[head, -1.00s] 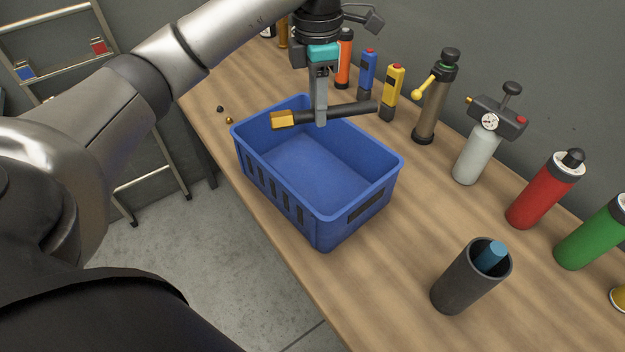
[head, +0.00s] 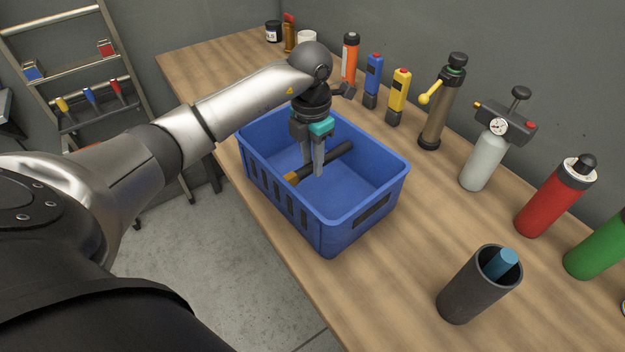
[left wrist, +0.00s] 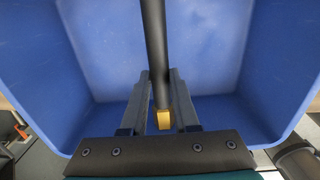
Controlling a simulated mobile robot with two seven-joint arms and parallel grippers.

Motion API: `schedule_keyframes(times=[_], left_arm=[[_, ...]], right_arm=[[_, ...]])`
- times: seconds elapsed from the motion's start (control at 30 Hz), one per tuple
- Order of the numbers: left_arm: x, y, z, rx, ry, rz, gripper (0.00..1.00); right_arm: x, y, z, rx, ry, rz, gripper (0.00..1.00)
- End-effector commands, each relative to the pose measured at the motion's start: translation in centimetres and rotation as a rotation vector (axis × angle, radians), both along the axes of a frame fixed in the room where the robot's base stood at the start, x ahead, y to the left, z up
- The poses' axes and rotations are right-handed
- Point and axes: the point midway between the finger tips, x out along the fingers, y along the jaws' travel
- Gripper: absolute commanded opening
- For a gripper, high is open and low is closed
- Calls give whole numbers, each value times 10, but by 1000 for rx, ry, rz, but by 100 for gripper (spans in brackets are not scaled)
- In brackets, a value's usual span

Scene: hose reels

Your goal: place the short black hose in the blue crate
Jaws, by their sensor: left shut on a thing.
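The short black hose (head: 339,153) has a brass-coloured end (head: 291,177). It is inside the blue crate (head: 368,214), below the rim level. My left gripper (head: 314,172) points down into the crate and is shut on the hose near its brass end. In the left wrist view the hose (left wrist: 155,45) runs between the two fingers (left wrist: 160,98), with its brass end (left wrist: 165,119) near the camera and the blue crate (left wrist: 40,80) around it. I cannot tell whether the hose touches the crate floor. My right gripper is not in view.
The crate stands on a wooden bench (head: 390,290). Behind and right stand a yellow device (head: 398,97), a pump (head: 440,110), a gauge bottle (head: 483,155), and a red bottle (head: 553,198). A dark cup (head: 470,290) stands at the front right.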

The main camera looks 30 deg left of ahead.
Motion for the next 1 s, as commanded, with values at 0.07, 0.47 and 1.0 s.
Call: schedule_keyframes(times=[0.07, 0.47, 1.0], left_arm=[[0, 0, -11, 0, -1, 1, 0], [0, 0, -53, 0, 2, 0, 0], [0, 0, -61, 1, -1, -1, 40]], right_arm=[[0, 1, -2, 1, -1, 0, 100], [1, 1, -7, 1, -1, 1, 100], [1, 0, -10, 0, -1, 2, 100]])
